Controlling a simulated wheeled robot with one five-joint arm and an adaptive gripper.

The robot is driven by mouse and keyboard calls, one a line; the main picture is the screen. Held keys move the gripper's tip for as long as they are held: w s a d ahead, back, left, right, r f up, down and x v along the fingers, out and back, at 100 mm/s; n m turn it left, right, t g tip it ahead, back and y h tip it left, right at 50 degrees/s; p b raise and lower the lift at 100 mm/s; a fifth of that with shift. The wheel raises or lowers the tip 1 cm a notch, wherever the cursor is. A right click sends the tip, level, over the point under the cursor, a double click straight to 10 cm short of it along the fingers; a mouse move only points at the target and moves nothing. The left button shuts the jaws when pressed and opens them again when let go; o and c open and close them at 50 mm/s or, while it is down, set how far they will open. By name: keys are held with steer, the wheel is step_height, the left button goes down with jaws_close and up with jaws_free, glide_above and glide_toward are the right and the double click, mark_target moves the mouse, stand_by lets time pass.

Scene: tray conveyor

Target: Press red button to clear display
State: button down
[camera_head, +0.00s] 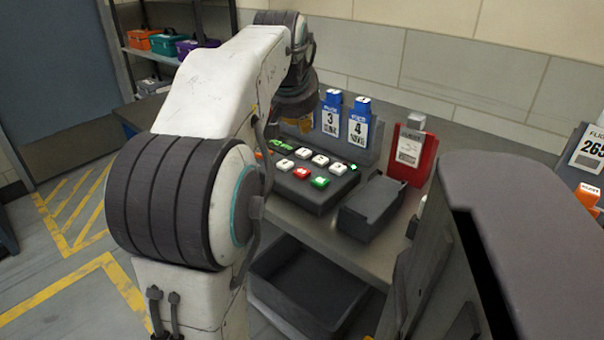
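A dark keypad (315,196) sits on the grey counter in the middle of the head view. It carries several white buttons, a red button (302,173) in the front row and a green button (320,182) to its right. Green marks (283,145) at the keypad's back left may be the display; they are partly hidden and I cannot read them. My white arm comes down from above on the left, and its dark wrist is behind and above the keypad. My gripper's fingers are not visible, so I cannot tell their state or whether they touch anything.
Blue tagged holders marked 3 (330,117) and 4 (359,130) stand behind the keypad. A red holder (410,155) and a grey box (370,208) are to the right. A dark bin (305,285) is below the counter. Striped floor at left is clear.

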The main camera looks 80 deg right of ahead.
steer(key=b, duration=0.5)
glide_above(301, 168)
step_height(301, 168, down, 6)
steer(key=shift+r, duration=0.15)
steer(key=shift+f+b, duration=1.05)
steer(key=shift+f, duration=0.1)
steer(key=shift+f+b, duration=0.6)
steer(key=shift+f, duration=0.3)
stand_by(1.1)
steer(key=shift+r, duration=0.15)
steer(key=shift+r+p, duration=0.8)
steer(key=shift+p, duration=0.15)
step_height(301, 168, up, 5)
steer(key=p, duration=0.5)
stand_by(0.8)
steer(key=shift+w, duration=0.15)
stand_by(0.3)
